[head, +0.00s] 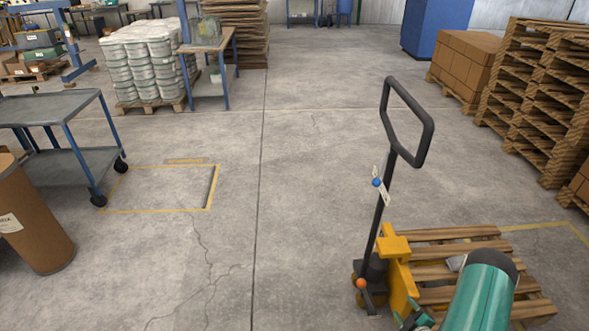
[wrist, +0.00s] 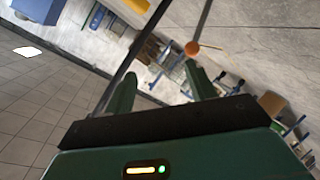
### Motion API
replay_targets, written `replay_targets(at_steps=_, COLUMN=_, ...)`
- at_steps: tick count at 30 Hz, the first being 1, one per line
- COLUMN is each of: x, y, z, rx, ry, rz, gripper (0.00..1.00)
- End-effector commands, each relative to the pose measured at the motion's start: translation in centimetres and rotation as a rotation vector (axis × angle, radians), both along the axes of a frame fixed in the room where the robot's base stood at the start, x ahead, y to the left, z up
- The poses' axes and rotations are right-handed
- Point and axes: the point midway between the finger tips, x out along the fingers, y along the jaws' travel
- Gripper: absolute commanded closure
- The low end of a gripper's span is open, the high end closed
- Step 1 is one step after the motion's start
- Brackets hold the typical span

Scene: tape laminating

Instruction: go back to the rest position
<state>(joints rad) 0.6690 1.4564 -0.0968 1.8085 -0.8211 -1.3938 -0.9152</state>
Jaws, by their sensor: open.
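My gripper (wrist: 160,69) shows in the wrist view with its two green fingers spread apart. No object is held between them. An orange ball (wrist: 191,48) on a thin dark rod shows beyond the right finger; I cannot tell how far off it is. In the head view my teal arm shows at the bottom right, over a wooden pallet. A small green part of it shows beside the yellow body of the pallet jack (head: 397,272). Whether the gripper touches the jack is not clear. An orange ball (head: 361,283) sits low on the jack.
The jack's black handle (head: 428,140) rises at centre right. The wooden pallet (head: 440,235) lies behind my arm. Stacked pallets (head: 535,95) stand at the right. A grey cart (head: 60,105) and a brown drum (head: 35,225) stand at the left. The middle floor is clear.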

Motion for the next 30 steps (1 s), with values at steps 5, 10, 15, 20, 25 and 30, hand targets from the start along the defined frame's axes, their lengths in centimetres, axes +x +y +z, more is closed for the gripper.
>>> replay_targets(at_steps=5, x=5.1, y=-1.9, z=6.2, rx=-0.035, ry=0.084, rz=-0.046, gripper=0.44)
replay_targets(at_steps=10, x=8.4, y=-2.6, z=12.3, rx=-0.046, ry=0.158, rz=-0.112, gripper=0.44)
replay_targets(at_steps=15, x=10.8, y=-2.3, z=18.8, rx=-0.037, ry=0.221, rz=-0.191, gripper=0.44)
replay_targets(at_steps=20, x=11.8, y=-1.2, z=25.0, rx=-0.01, ry=0.271, rz=-0.271, gripper=0.44)
replay_targets(at_steps=25, x=11.6, y=0.7, z=31.5, rx=0.035, ry=0.317, rz=-0.357, gripper=0.44)
replay_targets(at_steps=30, x=10.1, y=3.3, z=37.5, rx=0.099, ry=0.359, rz=-0.44, gripper=0.44)
